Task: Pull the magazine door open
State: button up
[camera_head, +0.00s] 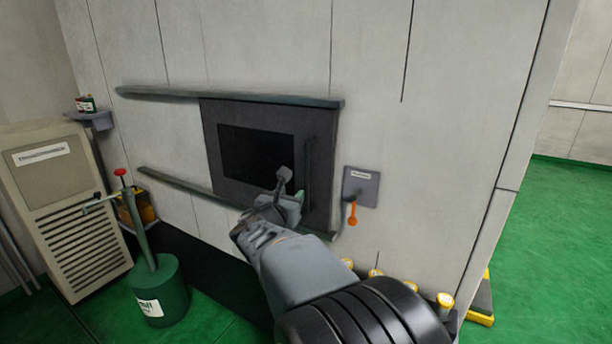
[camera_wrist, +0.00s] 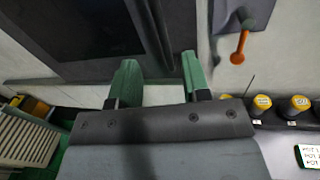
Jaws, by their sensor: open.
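The magazine door (camera_head: 255,114) is a dark grey panel with a black window, set in the pale wall between two rails. It sits at the right end of the rails. A dark vertical bar handle (camera_head: 309,160) runs along its right side. My gripper (camera_head: 288,188) is open in front of the door's lower right part. In the wrist view, the handle (camera_wrist: 156,25) runs down towards the gap between the green fingertips (camera_wrist: 159,75). I cannot tell whether its lower end lies between the fingers. No contact is visible. My gripper hides part of the door's lower edge.
A grey plate (camera_head: 362,184) with an orange lever (camera_head: 352,213) is right of the door. Several yellow-capped pots (camera_wrist: 299,103) line the wall's foot. A green canister (camera_head: 160,290) and a beige cabinet (camera_head: 75,210) stand left. The upper wall is clear.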

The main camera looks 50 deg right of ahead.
aim_at(306, 174)
jog(key=shift+n, duration=0.4)
jog(key=p+x, duration=0.1)
jog(key=x, duration=0.3)
jog(key=p+x, duration=0.1)
jog(key=x, duration=0.4)
jog(key=r+p+x, duration=0.1)
jog(key=x, duration=0.4)
jog(key=shift+w, duration=0.25)
jog(key=shift+c, duration=0.3)
grip_shut()
